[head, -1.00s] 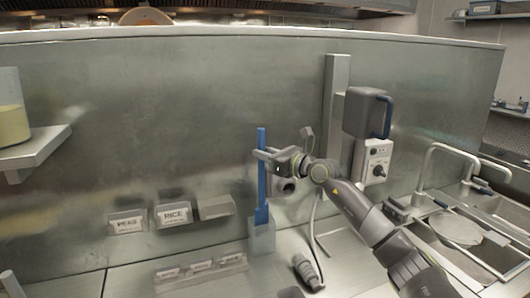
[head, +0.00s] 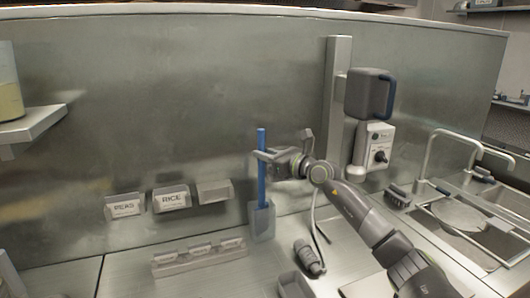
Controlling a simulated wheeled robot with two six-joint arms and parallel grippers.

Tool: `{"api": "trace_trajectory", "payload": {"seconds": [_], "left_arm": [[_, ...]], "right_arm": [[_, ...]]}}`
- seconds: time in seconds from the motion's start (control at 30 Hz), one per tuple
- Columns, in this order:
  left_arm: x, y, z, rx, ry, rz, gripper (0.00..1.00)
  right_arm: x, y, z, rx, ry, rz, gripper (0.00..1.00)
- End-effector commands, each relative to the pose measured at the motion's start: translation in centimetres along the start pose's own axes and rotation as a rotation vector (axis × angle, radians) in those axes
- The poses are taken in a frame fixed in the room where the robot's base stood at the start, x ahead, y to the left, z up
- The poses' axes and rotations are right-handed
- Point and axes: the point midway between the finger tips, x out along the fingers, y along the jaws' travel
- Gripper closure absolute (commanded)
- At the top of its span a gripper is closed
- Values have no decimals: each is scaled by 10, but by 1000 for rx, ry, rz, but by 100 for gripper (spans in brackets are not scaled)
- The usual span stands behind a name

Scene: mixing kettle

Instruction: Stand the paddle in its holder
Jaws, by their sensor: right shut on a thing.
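The blue paddle (head: 261,183) stands upright with its lower end inside the pale grey holder (head: 262,226) on the counter. My right gripper (head: 262,156) is shut on the upper part of the paddle's shaft, with the arm coming in from the lower right. The holder's front wall hides the bottom of the paddle, so I cannot tell whether it touches the floor of the holder. My left gripper is not in view.
Label bins for peas (head: 124,207) and rice (head: 171,198) hang on the steel wall. A low rack (head: 199,258) stands left of the holder. A grey handheld tool (head: 308,258) lies right of it. The control box (head: 373,150) and sink (head: 470,225) are farther right.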

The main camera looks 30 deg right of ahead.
Motion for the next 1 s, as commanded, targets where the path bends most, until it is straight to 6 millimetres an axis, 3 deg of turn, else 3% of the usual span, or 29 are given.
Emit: {"api": "trace_trajectory", "payload": {"seconds": [0.87,0.9,1.0], "left_arm": [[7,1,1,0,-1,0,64],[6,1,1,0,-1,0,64],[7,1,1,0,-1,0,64]], "right_arm": [[0,0,-10,-1,-1,0,100],[0,0,-10,-1,-1,0,76],[0,0,-10,-1,-1,0,62]]}}
